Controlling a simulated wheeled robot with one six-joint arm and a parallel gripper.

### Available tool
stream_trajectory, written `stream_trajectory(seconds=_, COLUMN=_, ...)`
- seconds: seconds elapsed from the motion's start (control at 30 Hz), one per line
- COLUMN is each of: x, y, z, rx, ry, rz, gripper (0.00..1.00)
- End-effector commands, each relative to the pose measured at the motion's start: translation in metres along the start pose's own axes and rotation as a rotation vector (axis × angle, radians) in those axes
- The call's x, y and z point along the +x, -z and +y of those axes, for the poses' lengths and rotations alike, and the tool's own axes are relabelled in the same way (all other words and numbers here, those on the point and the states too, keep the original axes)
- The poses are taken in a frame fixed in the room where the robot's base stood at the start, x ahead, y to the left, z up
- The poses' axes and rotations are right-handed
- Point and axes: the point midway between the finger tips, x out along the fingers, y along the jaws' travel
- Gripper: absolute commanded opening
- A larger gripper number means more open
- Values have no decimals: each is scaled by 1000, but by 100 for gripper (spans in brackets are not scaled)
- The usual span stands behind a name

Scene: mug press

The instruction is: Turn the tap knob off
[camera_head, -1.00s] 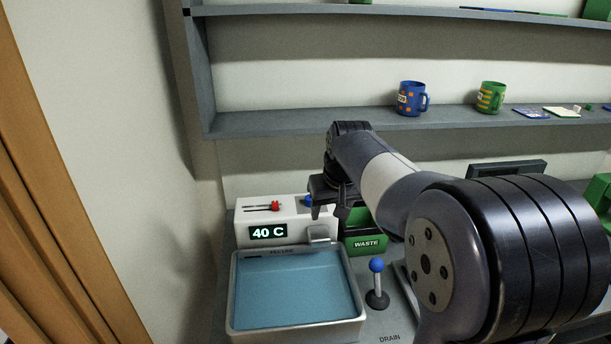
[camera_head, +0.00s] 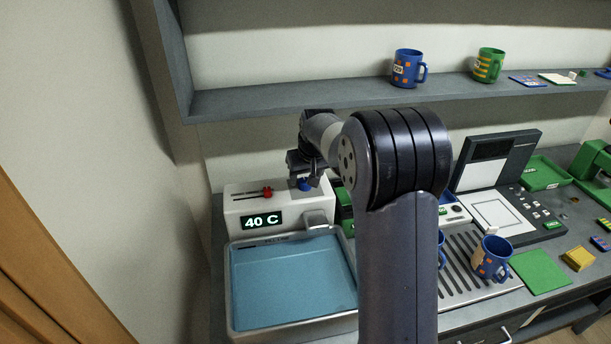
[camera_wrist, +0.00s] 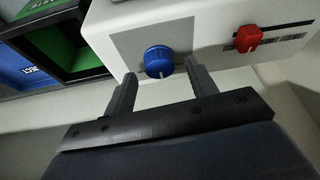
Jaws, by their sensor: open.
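The blue tap knob (camera_wrist: 159,62) sits on the face of the white tap unit (camera_wrist: 215,25) in the wrist view. A white mark shows on its lower edge. In the head view the knob (camera_head: 305,185) is partly covered by my gripper (camera_head: 306,166). In the wrist view my gripper (camera_wrist: 158,88) is open. One finger is on each side of the knob, with the tips near its lower edge, and the knob is not clasped. Whether a finger touches it I cannot tell. The unit's display (camera_head: 262,220) reads 40 C.
A red slider (camera_head: 267,192) sits beside the knob on the unit. A basin of blue water (camera_head: 237,290) stands in front. Green and blue bins (camera_wrist: 68,47) are close beside the unit. A shelf with mugs (camera_head: 408,68) runs above. My arm hides part of the counter.

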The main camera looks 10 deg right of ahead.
Motion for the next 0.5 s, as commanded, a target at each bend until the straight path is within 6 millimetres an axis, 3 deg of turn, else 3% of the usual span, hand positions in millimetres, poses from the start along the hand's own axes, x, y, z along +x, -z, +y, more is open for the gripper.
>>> stream_trajectory(seconds=0.2, x=15, y=0, z=0, rx=0, ry=0, rz=0, gripper=54)
stream_trajectory(seconds=0.5, x=16, y=0, z=0, rx=0, ry=0, rz=0, gripper=52)
